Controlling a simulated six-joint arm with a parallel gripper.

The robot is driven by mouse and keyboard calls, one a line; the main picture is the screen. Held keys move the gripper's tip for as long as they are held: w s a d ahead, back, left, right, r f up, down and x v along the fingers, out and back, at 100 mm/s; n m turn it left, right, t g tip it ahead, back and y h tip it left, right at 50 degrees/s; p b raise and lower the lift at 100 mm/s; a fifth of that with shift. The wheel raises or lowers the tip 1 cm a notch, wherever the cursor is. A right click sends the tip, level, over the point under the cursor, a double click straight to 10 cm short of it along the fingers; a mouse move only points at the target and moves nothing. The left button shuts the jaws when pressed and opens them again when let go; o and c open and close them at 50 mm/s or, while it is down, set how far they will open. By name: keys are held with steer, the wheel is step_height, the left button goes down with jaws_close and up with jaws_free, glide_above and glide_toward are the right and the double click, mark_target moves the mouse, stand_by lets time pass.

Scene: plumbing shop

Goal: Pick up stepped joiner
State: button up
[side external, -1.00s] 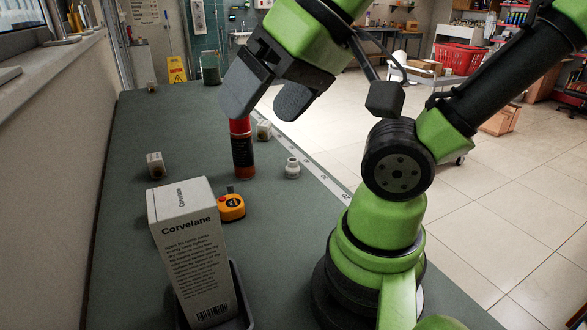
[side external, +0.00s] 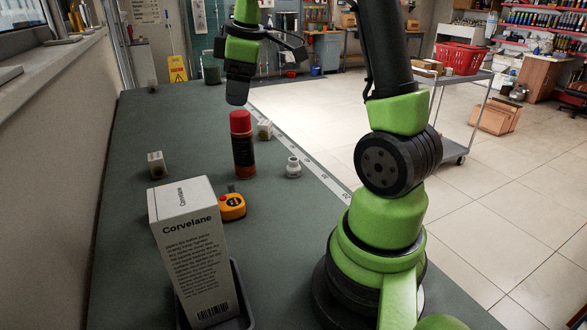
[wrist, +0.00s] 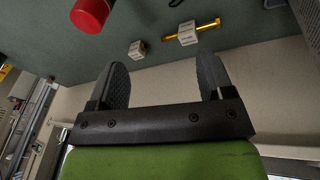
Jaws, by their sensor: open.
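The white stepped joiner (side external: 293,167) stands on the green bench, near the ruler strip at the right edge and right of the red can. It is not visible in the wrist view.
The red can (side external: 242,150) stands close left of the joiner; its cap (wrist: 92,14) shows in the wrist view.

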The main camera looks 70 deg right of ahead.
steer(key=s+d+f+n+g, duration=0.15)
steer(key=d+f+n, duration=0.25)
steer(key=d+f, duration=0.7)
steer(key=n+g, duration=0.2)
steer(key=n, duration=0.1)
glide_above(294, 159)
steer(key=shift+t+y, duration=0.25)
steer(key=shift+y, duration=0.15)
step_height(294, 159, down, 6)
steer(key=shift+d+f, duration=0.1)
steer(key=shift+d, duration=0.05)
step_height(294, 159, down, 4)
steer(key=shift+r, duration=0.2)
steer(key=shift+f, duration=3.1)
steer(key=c, duration=1)
